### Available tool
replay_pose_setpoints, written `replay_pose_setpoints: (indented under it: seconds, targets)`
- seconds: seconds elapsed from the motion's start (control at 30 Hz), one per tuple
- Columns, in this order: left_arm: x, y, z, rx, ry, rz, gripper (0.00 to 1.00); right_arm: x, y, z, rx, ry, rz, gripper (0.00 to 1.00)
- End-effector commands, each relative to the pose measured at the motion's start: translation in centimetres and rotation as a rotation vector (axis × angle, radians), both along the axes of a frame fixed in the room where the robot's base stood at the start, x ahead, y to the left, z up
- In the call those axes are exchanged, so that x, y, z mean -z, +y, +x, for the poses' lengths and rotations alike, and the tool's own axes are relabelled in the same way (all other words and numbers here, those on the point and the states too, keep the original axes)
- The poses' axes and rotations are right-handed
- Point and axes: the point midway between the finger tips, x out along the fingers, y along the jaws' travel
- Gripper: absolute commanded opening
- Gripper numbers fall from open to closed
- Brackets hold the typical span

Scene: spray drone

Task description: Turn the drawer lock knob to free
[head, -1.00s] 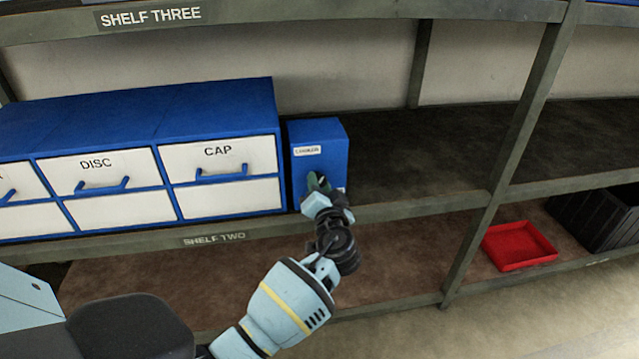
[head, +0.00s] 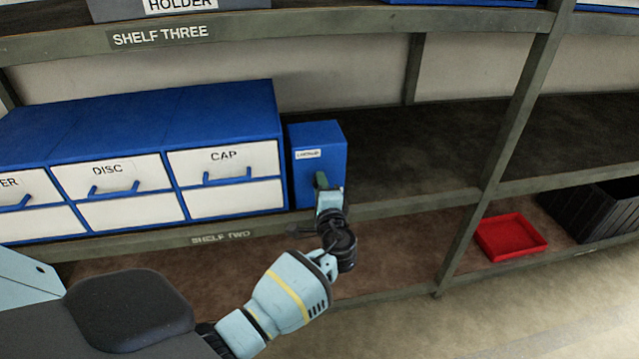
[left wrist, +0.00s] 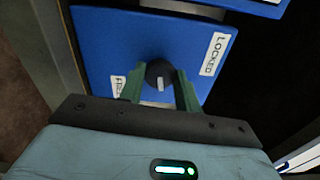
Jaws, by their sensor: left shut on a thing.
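The blue lock box (head: 335,150) stands on the shelf just right of the CAP drawers, with a small white label at the top of its face. My left gripper (head: 320,181) is at the lower part of that face. In the left wrist view, its two green fingers (left wrist: 158,88) are shut on a round black knob (left wrist: 155,70) with a white pointer mark. A LOCKED label (left wrist: 213,54) lies to the right of the knob and a FREE label (left wrist: 118,86), partly hidden by a finger, to its left. The mark lies between the two labels, toward the gripper. My right gripper is not in view.
Blue and white drawers (head: 226,162) with blue handles stand directly left of the box. The shelf (head: 410,165) to its right is clear. A red tray (head: 510,237) and a black crate (head: 596,215) sit lower right. A shelf upright (head: 487,170) stands further right.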

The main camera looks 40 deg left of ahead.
Motion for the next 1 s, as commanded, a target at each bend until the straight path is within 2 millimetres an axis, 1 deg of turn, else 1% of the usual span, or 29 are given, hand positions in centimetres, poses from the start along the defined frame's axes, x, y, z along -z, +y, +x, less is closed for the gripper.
replay_pose_setpoints:
  seconds: [0.13,0.4,0.97,1.0]
  targets:
    - [-0.09,-0.03,-0.01,0.001,0.072,0.060,0.10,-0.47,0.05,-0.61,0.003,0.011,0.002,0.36]
    - [0.00,-0.05,-0.02,0.001,0.153,0.130,0.10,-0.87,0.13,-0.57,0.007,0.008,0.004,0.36]
    - [0.11,-0.04,-0.04,0.001,0.178,0.150,0.10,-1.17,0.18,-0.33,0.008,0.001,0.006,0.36]
    - [0.11,-0.04,-0.04,0.001,0.178,0.150,0.34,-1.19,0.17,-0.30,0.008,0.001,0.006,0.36]
